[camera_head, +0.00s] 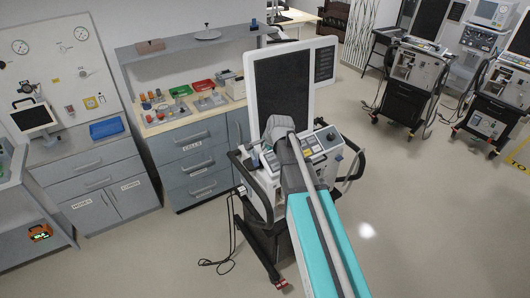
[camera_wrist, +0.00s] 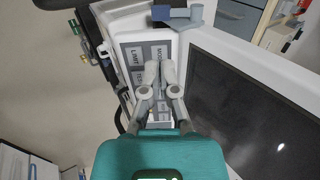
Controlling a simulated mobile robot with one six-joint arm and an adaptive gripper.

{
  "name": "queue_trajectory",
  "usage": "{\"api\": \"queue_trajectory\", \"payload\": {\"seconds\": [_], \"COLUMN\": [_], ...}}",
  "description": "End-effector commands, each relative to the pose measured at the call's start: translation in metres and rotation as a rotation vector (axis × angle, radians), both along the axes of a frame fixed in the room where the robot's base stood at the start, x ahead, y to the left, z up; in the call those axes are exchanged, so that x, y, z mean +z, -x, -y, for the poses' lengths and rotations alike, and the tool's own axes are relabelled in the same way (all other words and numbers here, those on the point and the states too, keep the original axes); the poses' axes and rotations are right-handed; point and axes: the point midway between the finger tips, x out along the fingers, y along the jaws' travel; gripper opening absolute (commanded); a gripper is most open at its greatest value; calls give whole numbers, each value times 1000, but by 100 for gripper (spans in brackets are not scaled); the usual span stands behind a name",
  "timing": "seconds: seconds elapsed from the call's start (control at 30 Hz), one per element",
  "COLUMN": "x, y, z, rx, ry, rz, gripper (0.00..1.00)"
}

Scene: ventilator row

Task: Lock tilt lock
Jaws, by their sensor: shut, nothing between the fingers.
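The ventilator (camera_head: 262,192) stands in the middle of the head view, with a tall dark screen (camera_head: 283,88) in a white frame. The screen also fills the right of the wrist view (camera_wrist: 255,100). A blue-grey lever (camera_wrist: 182,14) sits at the top of the wrist view, beside the screen frame's upper corner; it looks like the tilt lock, but I read no label on it. My gripper (camera_wrist: 160,70) is shut and empty over a panel with labelled plates, one reading LIMIT. Its fingertips point toward the lever and appear apart from it. In the head view my arm hides the fingers.
Blue-grey drawers (camera_head: 196,157) with a cluttered worktop stand behind the ventilator. A side handle (camera_head: 352,166) sticks out at its right, and a cable (camera_head: 216,264) lies on the floor at left. More ventilators (camera_head: 412,75) stand at the back right. The floor at right is clear.

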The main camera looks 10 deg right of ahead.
Motion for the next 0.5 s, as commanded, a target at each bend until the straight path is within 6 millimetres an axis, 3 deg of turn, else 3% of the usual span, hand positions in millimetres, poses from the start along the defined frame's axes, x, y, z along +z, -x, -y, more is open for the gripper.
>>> {"api": "queue_trajectory", "payload": {"seconds": [0.5], "x": [-40], "y": [-20], "z": [-6], "rx": [0], "ry": [1], "rz": [0], "gripper": [0]}}
